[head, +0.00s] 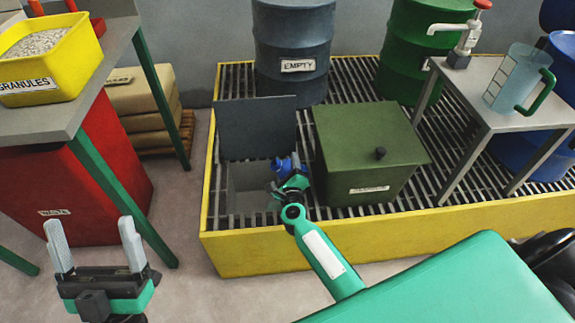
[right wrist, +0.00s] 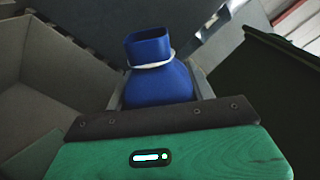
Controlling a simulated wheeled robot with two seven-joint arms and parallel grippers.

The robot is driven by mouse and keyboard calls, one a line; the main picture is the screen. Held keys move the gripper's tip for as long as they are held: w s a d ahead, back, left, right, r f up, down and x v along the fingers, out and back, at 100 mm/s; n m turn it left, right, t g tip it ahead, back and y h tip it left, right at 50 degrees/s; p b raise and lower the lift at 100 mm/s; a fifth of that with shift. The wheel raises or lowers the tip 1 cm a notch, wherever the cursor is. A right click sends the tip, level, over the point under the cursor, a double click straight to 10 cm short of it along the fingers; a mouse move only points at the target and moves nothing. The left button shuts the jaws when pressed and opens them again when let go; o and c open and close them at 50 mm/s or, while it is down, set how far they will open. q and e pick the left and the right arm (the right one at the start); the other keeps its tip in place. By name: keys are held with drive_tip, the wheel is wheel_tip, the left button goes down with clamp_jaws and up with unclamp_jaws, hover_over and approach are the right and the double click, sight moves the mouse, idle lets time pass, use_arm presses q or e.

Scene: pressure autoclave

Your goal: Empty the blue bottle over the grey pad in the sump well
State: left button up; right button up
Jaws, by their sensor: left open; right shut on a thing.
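The blue bottle (head: 284,165) is at the right side of the open sump well (head: 240,190), near its upper edge. My right gripper (head: 292,180) is shut on it. In the right wrist view the blue bottle (right wrist: 158,82) shows its open mouth and a pale ring round its neck, beyond the jaws. Its exact tilt is hard to tell, and no liquid is seen leaving it. The grey pad cannot be told apart from the grey inside of the well. My left gripper (head: 95,250) is open and empty, at the lower left, away from the well.
A raised grey lid (head: 256,127) stands behind the well. A green box (head: 365,150) is close on its right. The yellow-rimmed grating (head: 400,228) also bears drums, including one marked EMPTY (head: 293,50), and a small table (head: 510,115) with a jug (head: 512,80).

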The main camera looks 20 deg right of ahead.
drive_tip(key=shift+d+f+n+p, duration=0.15)
drive_tip(key=shift+n+p, duration=0.2)
drive_tip(key=shift+n, duration=0.25)
drive_tip(key=shift+f+n+p, duration=0.25)
drive_tip(key=shift+n+p, duration=0.05)
drive_tip(key=shift+n, duration=0.4)
drive_tip(key=shift+f+n, duration=0.3)
drive_tip(key=shift+n, duration=0.4)
drive_tip(key=shift+f+n+p, duration=0.5)
drive_tip(key=shift+n+p, duration=0.15)
drive_tip(key=shift+n, duration=0.95)
use_arm(q)
drive_tip(key=w+d+f+g, duration=0.1)
drive_tip(key=d+f+g, duration=0.1)
drive_tip(key=f+g, duration=0.2)
drive_tip(key=w+d+f+g+y, duration=0.1)
drive_tip(key=f+g, duration=0.3)
drive_tip(key=f, duration=0.4)
drive_tip(key=shift+w+d+f+g, duration=0.2)
drive_tip(key=shift+w+d+g, duration=0.15)
drive_tip(key=shift+d, duration=0.3)
drive_tip(key=shift+a+r, duration=0.1)
drive_tip(key=shift+r, duration=0.1)
use_arm(e)
drive_tip(key=shift+f, duration=0.15)
use_arm(q)
drive_tip(key=shift+w+r, duration=0.1)
drive_tip(key=shift+w, duration=0.05)
drive_tip(key=shift+f, duration=0.2)
